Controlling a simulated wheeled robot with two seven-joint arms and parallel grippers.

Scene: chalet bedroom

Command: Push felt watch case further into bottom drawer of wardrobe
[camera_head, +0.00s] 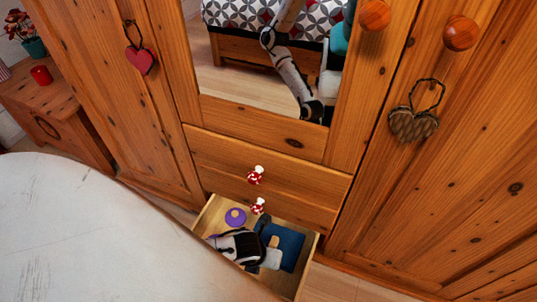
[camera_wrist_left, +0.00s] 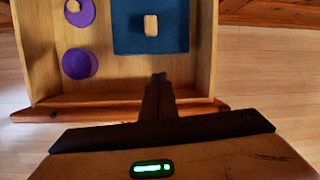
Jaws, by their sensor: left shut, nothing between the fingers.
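The bottom drawer (camera_head: 209,212) of the wardrobe (camera_head: 245,152) is pulled open. A flat blue square (camera_head: 290,243) lies in its right part, with a small tan block or patch on it. The blue square also shows in the left wrist view (camera_wrist_left: 125,40), with the tan piece (camera_wrist_left: 151,25). I cannot tell for sure which of these is the felt watch case. My left gripper (camera_head: 264,226) reaches down into the drawer, shut and empty. In the left wrist view its fingertips (camera_wrist_left: 158,77) are just inside the drawer front, on the near side of the blue square. My right gripper is not in view.
A purple cup-like thing (camera_wrist_left: 80,63) and a purple ring-like thing (camera_wrist_left: 79,12) lie at the drawer's left. Red-and-white mushroom knobs (camera_head: 255,175) stick out above. A mirror (camera_head: 265,65) reflects my arm. Bare wooden floor (camera_wrist_left: 270,70) lies to the drawer's right.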

